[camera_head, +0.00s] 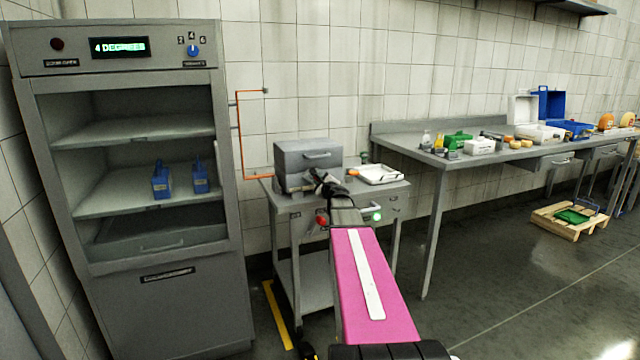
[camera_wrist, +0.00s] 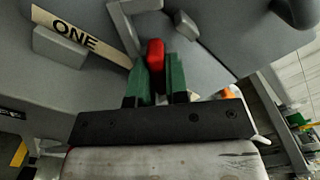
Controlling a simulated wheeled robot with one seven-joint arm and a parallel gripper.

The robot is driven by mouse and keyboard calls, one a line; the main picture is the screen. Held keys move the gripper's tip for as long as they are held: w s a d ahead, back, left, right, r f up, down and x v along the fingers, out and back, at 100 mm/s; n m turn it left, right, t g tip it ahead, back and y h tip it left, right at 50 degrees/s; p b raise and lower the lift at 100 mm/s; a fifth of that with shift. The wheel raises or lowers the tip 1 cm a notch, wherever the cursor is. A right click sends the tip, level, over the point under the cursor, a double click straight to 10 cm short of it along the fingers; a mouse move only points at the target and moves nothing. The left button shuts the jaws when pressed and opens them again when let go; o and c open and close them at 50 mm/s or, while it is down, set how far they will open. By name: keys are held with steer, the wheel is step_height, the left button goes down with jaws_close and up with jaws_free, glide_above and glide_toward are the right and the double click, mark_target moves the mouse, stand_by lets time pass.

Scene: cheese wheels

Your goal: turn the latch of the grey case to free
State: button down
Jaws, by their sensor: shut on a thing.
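The grey case (camera_head: 308,153) stands shut on a small metal table, with a bar handle on its front. In the wrist view its grey face (camera_wrist: 60,90) fills much of the picture. My gripper (camera_head: 322,184) is at the front of the case, below the handle. In the wrist view my gripper (camera_wrist: 155,82) has its green fingers shut on the red end of the latch (camera_wrist: 155,55). The fingers hide the lower part of that red piece. A pale strip lettered "ONE" (camera_wrist: 80,38) lies on the face to the left.
The small table (camera_head: 395,186) also holds a white tray (camera_head: 380,174) to the right of the case. An open grey cabinet (camera_head: 140,210) stands close on the left. A long bench (camera_head: 400,140) with boxes runs to the right.

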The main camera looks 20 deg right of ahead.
steer(key=n, duration=0.4)
steer(key=shift+n, duration=1.9)
steer(key=c, duration=1.1)
jaws_free()
steer(key=shift+r, duration=0.1)
steer(key=s, duration=1.1)
steer(key=shift+d, duration=0.15)
steer(key=shift+w, duration=0.1)
